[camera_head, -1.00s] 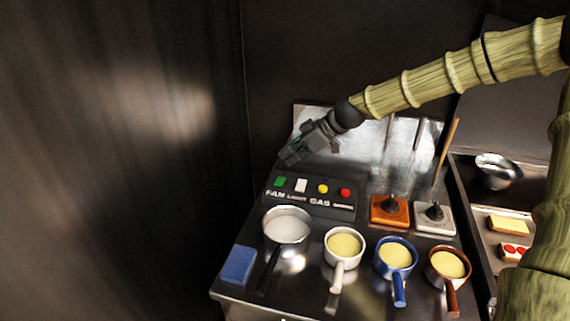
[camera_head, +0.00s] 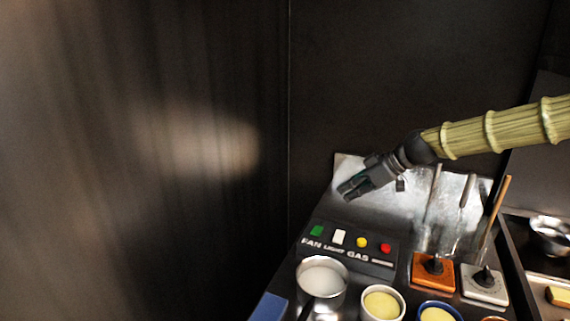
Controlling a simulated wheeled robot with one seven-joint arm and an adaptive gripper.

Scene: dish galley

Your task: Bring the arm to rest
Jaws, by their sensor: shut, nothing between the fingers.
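My gripper (camera_head: 347,191) is shut and empty at the end of my arm, which reaches in from the right. It is in the air above the back part of the counter, in front of the shiny back plate (camera_head: 400,207). I cannot tell the exact gap between the fingers and the panel.
A steel pan (camera_head: 322,277) with pale contents, a white pot (camera_head: 383,303) and a blue pot (camera_head: 436,313) stand in front. Orange (camera_head: 433,273) and grey (camera_head: 484,284) blocks with black knobs sit behind them. A steel bowl (camera_head: 550,234) is at right. A dark wall fills the left.

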